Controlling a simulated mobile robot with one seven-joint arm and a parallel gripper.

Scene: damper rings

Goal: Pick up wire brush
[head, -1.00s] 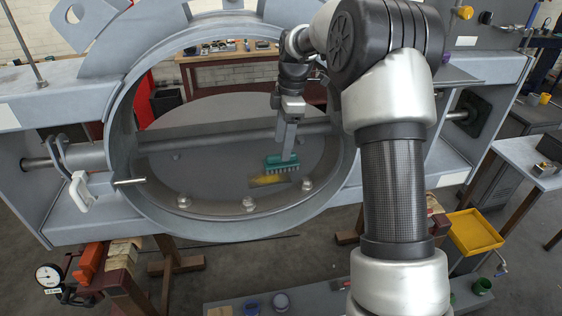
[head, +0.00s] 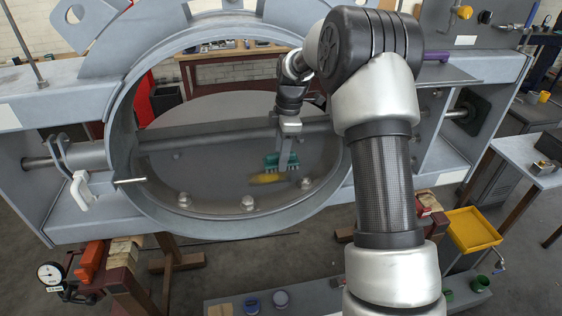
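A green brush (head: 271,163) is inside the big round ring, in front of the grey disc. My gripper (head: 284,158) reaches down from the upper right and appears shut on the top of the brush, with green showing on both sides of the fingers. The brush's lower side faces a yellow patch (head: 266,179) low on the disc. Blur hides the bristles and whether they touch it. I cannot tell for certain that this is the wire brush. A small green and brass-coloured object (head: 544,167) sits on the right-hand table, too small to identify.
The grey ring (head: 121,180) surrounds the gripper, with several bolt heads (head: 247,203) along its lower inside. A yellow tray (head: 473,231) stands at the lower right. A gauge (head: 50,275) is at the lower left. A bench (head: 225,56) stands behind the ring.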

